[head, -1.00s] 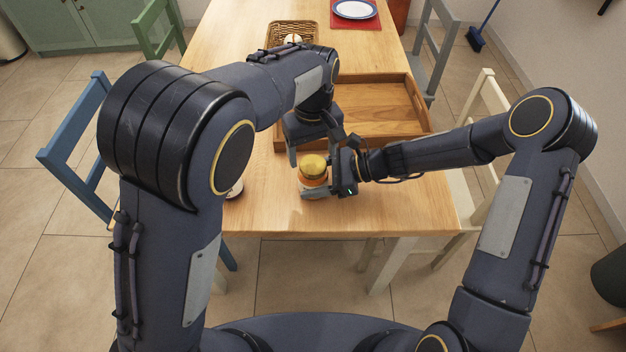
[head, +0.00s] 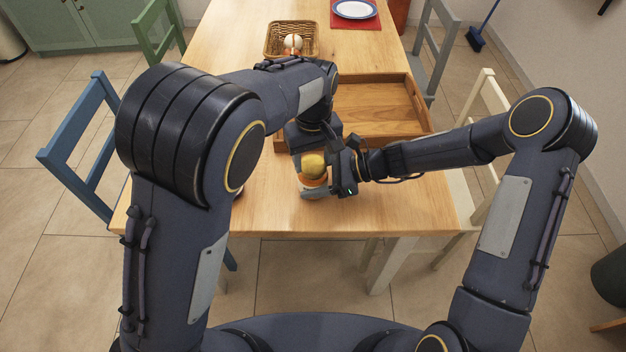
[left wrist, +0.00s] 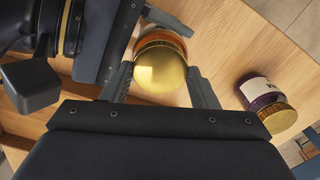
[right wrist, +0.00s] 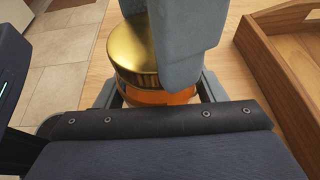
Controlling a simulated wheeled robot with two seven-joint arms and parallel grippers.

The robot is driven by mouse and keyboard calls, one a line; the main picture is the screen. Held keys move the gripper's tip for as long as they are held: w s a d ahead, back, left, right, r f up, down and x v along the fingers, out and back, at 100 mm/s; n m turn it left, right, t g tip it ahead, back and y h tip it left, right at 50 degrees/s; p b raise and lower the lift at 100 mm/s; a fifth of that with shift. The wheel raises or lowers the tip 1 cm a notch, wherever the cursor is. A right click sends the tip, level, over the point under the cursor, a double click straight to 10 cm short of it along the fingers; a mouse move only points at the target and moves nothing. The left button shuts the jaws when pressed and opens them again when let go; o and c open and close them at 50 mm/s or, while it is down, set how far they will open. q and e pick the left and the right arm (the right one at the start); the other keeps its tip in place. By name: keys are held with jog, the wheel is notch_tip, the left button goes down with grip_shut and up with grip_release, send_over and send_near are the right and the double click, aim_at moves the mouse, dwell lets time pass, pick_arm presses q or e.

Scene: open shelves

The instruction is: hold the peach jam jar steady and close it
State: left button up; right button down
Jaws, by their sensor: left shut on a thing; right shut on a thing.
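The peach jam jar (right wrist: 155,97) has an orange body and a gold lid (left wrist: 160,68). It stands upright on the table near its front edge. My right gripper (head: 329,192) is shut around the jar's body from the right side. My left gripper (left wrist: 162,82) comes from above and is shut on the gold lid, one finger on each side. In the right wrist view a left finger (right wrist: 185,40) covers part of the lid. The lid sits on top of the jar; whether it is fully tightened cannot be told.
A dark purple jar (left wrist: 258,90) with a gold lid lies close by, mostly hidden behind my left arm in the head view. A wooden tray (head: 375,121) stands just behind the grippers. A wicker basket (head: 270,45) and a plate (head: 355,9) are further back.

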pick_arm(q)
jog(key=m, duration=0.3)
jog(key=shift+m, duration=0.4)
jog(key=m, duration=0.3)
jog(key=shift+m, duration=0.4)
jog(key=o, duration=1.2)
jog(key=shift+c, duration=0.2)
notch_tip(320, 180, up, 12)
